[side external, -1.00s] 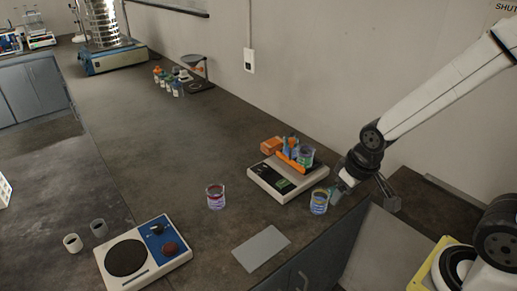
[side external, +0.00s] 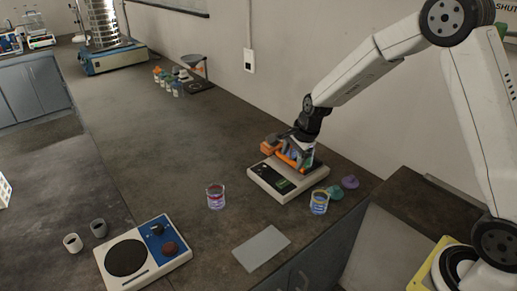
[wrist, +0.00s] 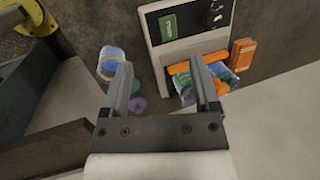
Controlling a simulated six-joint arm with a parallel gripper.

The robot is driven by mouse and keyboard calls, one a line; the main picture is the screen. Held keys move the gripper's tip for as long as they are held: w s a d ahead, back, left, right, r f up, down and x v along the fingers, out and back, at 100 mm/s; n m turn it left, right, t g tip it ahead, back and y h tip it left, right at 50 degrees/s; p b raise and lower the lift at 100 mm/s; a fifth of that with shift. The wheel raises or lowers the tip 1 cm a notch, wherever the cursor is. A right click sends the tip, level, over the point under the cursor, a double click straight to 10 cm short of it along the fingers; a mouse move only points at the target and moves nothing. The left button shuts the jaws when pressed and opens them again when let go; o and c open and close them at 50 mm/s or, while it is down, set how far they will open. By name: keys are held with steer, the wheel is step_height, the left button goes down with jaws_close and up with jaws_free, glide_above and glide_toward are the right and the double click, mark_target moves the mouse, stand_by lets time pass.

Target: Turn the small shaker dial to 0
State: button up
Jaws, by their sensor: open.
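The small shaker (side external: 262,180) is a white box on the bench with a dark panel. In the wrist view its white front (wrist: 160,50) carries a green screen (wrist: 168,27) and a black round dial (wrist: 213,15) near the top edge. The dial's setting is too small to read. An orange bar (wrist: 182,67) and containers (wrist: 222,76) sit on its platform. My gripper (side external: 300,150) is over this platform, overlapping the containers in the side view. In the wrist view the gripper (wrist: 161,68) is open, its fingers apart, with the dial beyond the right fingertip.
A beaker (side external: 319,203) stands right beside the shaker, with green (side external: 334,192) and purple (side external: 350,182) pieces behind it. Another beaker (side external: 215,197) stands to the left. An orange box (wrist: 243,54) lies beside the shaker. A hotplate (side external: 128,256) with two knobs is at front left.

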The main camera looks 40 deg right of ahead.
mark_target(268, 167)
steer(key=w+d+f+m, duration=0.2)
steer(key=w+m, duration=0.3)
steer(key=m, duration=0.1)
steer(key=w+d+f+m+y, duration=0.1)
steer(key=w+d+f+m, duration=0.1)
steer(key=w+m, duration=0.3)
steer(key=shift+f+m+t, duration=0.4)
steer(key=shift+f+m, duration=0.2)
steer(key=shift+f, duration=0.25)
steer(key=shift+w, duration=0.1)
steer(key=shift+x, duration=3.85)
steer(key=shift+c, duration=0.2)
jaws_close()
